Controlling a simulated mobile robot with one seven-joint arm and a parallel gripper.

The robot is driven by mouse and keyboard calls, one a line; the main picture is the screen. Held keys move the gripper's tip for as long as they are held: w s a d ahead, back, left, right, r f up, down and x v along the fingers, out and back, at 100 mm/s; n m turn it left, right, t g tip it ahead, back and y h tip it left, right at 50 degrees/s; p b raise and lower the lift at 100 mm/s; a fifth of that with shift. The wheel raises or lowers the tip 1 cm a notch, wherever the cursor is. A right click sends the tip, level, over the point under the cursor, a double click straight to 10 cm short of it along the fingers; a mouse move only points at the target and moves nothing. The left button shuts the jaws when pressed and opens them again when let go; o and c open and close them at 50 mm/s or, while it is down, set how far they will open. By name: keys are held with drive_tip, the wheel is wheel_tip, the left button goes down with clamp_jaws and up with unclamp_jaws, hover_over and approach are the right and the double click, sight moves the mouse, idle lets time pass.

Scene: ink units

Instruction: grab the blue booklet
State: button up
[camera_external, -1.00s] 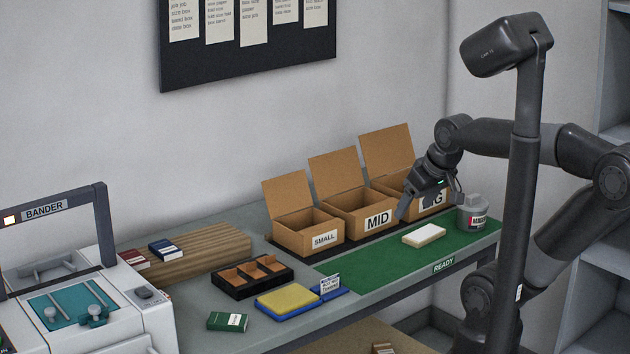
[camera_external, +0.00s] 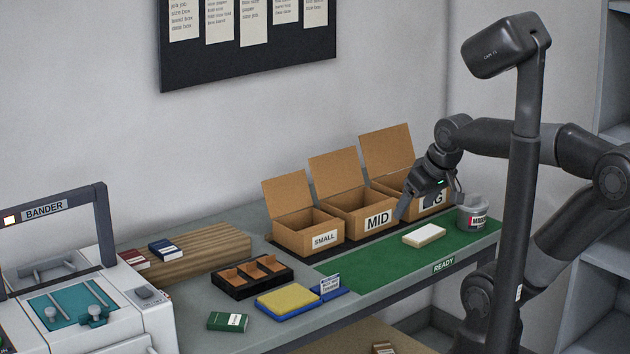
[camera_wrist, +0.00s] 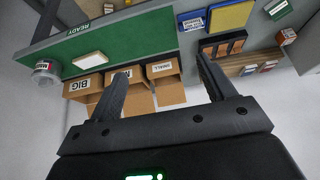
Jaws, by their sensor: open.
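The blue booklet (camera_external: 167,248) is dark blue with a white band. It lies on the brown ridged board at the left end of the bench. In the wrist view it looks to be the small dark booklet (camera_wrist: 248,70) at the right, though it is too small to be sure. My gripper (camera_external: 431,202) is above the right part of the bench, in front of the big box and far from the booklet. In the wrist view my gripper (camera_wrist: 161,68) has its two fingers wide apart with nothing between them.
A red booklet (camera_external: 133,259) lies left of the blue one. Open boxes labelled small (camera_external: 308,236), mid (camera_external: 365,217) and big stand along the back. A divided black tray (camera_external: 236,287), yellow pad (camera_external: 287,298), green booklet (camera_external: 228,321), pale block (camera_external: 424,235) and grey tin (camera_external: 471,216) occupy the bench.

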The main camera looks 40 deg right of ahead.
drive_tip(key=w+a+r, duration=0.2)
drive_tip(key=w+r, duration=0.1)
drive_tip(key=w, duration=0.4)
drive_tip(key=w+a+r, duration=0.3)
drive_tip(key=w, duration=0.4)
drive_tip(key=g, duration=0.1)
hover_over(166, 250)
drive_tip(key=s, duration=0.4)
drive_tip(key=f, duration=1.8)
drive_tip(key=shift+w+f, duration=0.25)
drive_tip(key=shift+f, duration=0.05)
drive_tip(key=shift+w+x, duration=0.15)
drive_tip(key=shift+x, duration=1.3)
drive_tip(key=shift+w+x, duration=0.15)
drive_tip(key=shift+x, duration=1.3)
drive_tip(key=shift+r, duration=0.1)
